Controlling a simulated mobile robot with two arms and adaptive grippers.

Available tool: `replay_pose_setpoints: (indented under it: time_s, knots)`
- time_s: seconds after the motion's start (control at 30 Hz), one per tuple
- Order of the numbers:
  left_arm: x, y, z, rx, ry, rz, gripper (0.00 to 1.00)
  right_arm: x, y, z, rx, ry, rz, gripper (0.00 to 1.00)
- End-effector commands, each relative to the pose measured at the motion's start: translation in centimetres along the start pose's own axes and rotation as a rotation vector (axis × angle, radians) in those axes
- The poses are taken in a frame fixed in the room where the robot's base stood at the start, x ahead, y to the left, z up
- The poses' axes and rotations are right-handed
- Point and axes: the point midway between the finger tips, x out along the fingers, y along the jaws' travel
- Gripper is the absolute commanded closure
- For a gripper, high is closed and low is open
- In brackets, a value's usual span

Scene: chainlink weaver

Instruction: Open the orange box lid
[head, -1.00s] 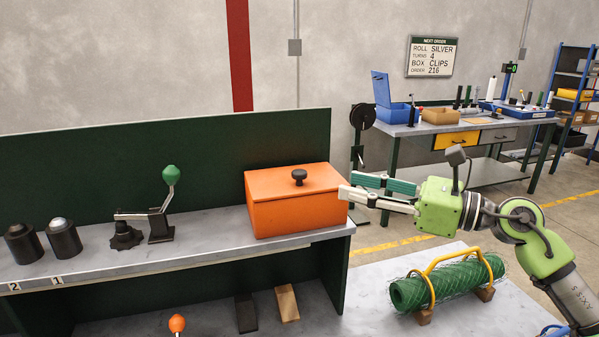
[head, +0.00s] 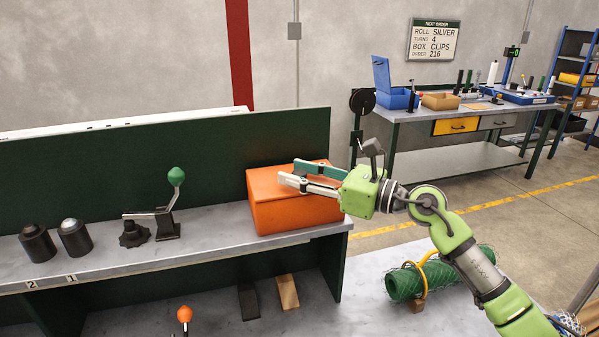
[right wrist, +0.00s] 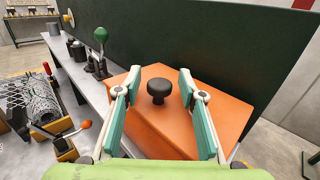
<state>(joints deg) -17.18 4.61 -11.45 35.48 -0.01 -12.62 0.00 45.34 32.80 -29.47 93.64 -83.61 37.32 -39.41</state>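The orange box (head: 285,212) stands on the right end of the grey shelf, its lid shut. The lid's black knob (right wrist: 159,90) shows in the right wrist view, between my right gripper's fingers and a little ahead of them; in the head view the gripper hides it. My right gripper (head: 288,171) is open above the lid, its two green-padded fingers spread apart. In the right wrist view its fingertips (right wrist: 158,82) lie on either side of the knob, with gaps on both sides. Whether they are at knob height I cannot tell. My left gripper is out of view.
A dark green panel (head: 120,170) rises behind the shelf. A lever with a green ball (head: 175,177) and two dark cylinders (head: 75,238) stand left of the box. A green mesh roll (head: 405,283) with a yellow handle lies at the lower right.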

Motion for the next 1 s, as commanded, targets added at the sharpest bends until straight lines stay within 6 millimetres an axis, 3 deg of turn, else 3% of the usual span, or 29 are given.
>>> replay_pose_setpoints:
  time_s: [0.07, 0.2, 0.47, 0.8, 1.0]
  knots:
    - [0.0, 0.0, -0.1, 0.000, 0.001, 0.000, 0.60, 0.0, 0.0, 0.0, 0.000, 0.000, 0.000, 0.68]
    - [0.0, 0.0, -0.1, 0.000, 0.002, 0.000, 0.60, 0.0, 0.0, 0.0, 0.000, 0.000, 0.000, 1.00]
    - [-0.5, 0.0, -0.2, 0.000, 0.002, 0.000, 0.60, 0.0, 0.0, 0.4, 0.007, 0.009, 0.000, 1.00]
    - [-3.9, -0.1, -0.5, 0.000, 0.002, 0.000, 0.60, 0.4, -0.5, 2.1, 0.090, 0.091, 0.000, 1.00]
    - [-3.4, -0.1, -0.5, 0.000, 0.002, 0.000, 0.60, 1.0, -1.2, 3.4, 0.084, 0.081, -0.003, 1.00]
